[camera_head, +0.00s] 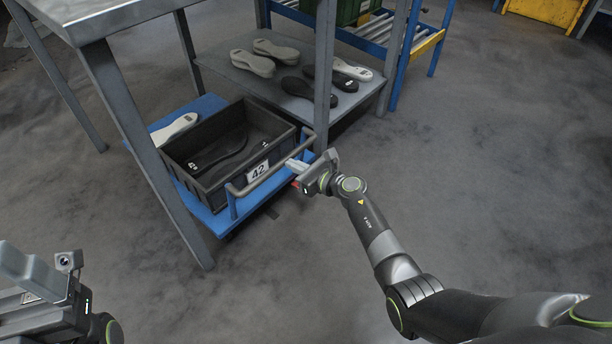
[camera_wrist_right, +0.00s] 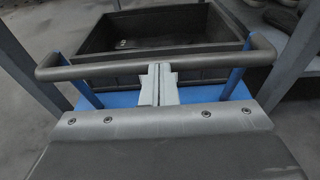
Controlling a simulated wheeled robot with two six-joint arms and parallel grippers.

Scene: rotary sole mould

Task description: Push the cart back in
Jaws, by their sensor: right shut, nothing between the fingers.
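The cart is a low blue platform (camera_head: 222,220) under the grey metal table, with its front end sticking out between the table legs. A bar handle (camera_head: 270,176) stands on blue posts at its front edge; the handle spans the right wrist view (camera_wrist_right: 215,61). A black crate (camera_head: 187,172) labelled 42 sits on the cart with dark soles inside. My right gripper (camera_head: 294,165) is shut and empty at the handle, its fingertips (camera_wrist_right: 158,72) overlapping the middle of the bar; I cannot tell if they touch it. My left gripper (camera_head: 30,285) is at the lower left, far from the cart, its fingertips unclear.
Table legs (camera_head: 140,140) stand close on both sides of the cart. A light sole (camera_head: 174,129) lies behind the crate on the blue platform. A grey shelf (camera_head: 240,77) with several soles is to the right. The floor in front (camera_head: 270,290) is clear.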

